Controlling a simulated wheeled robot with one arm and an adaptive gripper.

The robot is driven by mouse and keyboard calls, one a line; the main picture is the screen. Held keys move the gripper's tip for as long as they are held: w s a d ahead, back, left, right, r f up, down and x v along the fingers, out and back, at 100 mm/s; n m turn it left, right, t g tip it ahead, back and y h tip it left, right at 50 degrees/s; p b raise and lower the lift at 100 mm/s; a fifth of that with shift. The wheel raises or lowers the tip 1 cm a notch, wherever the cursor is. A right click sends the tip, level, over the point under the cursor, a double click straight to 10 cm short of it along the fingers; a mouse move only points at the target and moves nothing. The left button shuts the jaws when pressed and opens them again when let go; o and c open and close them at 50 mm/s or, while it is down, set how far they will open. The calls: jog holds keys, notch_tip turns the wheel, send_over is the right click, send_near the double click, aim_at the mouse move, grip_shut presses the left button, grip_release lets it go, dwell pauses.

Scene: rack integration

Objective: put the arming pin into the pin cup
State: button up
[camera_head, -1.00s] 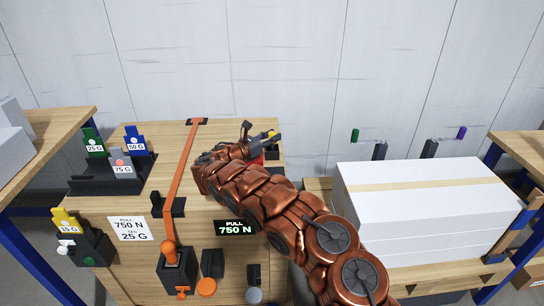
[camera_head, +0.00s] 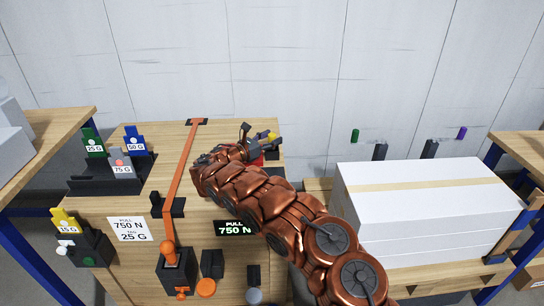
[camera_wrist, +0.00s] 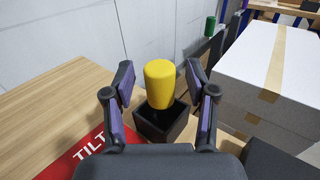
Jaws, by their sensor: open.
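The yellow arming pin (camera_wrist: 159,82) stands upright in the wrist view, its lower end inside the mouth of the dark square pin cup (camera_wrist: 150,128). The cup's inside and the pin's foot are mostly hidden. My gripper (camera_wrist: 160,77) is open, with one purple-padded finger on each side of the pin and a visible gap to both. My arm hides most of the cup there.
A red TILT plate (camera_wrist: 88,153) lies left of the cup. White boxes (camera_head: 430,205) stand to the right. An orange strap (camera_head: 183,165) crosses the bench, with colored weight tags (camera_head: 122,162) on a dark stand at left. A grey wall is behind.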

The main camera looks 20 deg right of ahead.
jog(key=v, duration=1.1)
jog(key=shift+s+a, duration=0.15)
jog(key=shift+a, duration=0.1)
jog(key=s+d+r+m+g+y+p, duration=0.1)
jog(key=s+d+r+m+g+p, duration=0.1)
jog(key=s+d+r+m+g, duration=0.95)
jog(key=s+d+r+m+t+y, duration=0.1)
jog(key=s+d+r, duration=0.1)
jog(key=s+d, duration=0.35)
jog(key=s+d+r+t+y, duration=0.1)
jog(key=s+d+r+y, duration=0.15)
jog(key=s, duration=0.55)
jog(key=s+m+g+y+p, duration=0.15)
jog(key=s+m, duration=0.25)
jog(key=s, duration=0.6)
jog(key=s+a+f+m+y+p, duration=0.1)
jog(key=s+a+m+y, duration=0.1)
jog(key=s+a, duration=0.3)
jog(key=s+a+f+m+t+y, duration=0.1)
jog(key=s+a+y, duration=0.4)
jog(key=s, duration=0.5)
jog(key=s+a+f+m+y+p, duration=0.1)
jog(key=s+a+f+m+y, duration=0.2)
jog(key=s+a, duration=0.3)
jog(key=shift+s+a+t+p, duration=0.2)
jog(key=shift+s+t+p, duration=0.1)
jog(key=shift+s, duration=0.8)
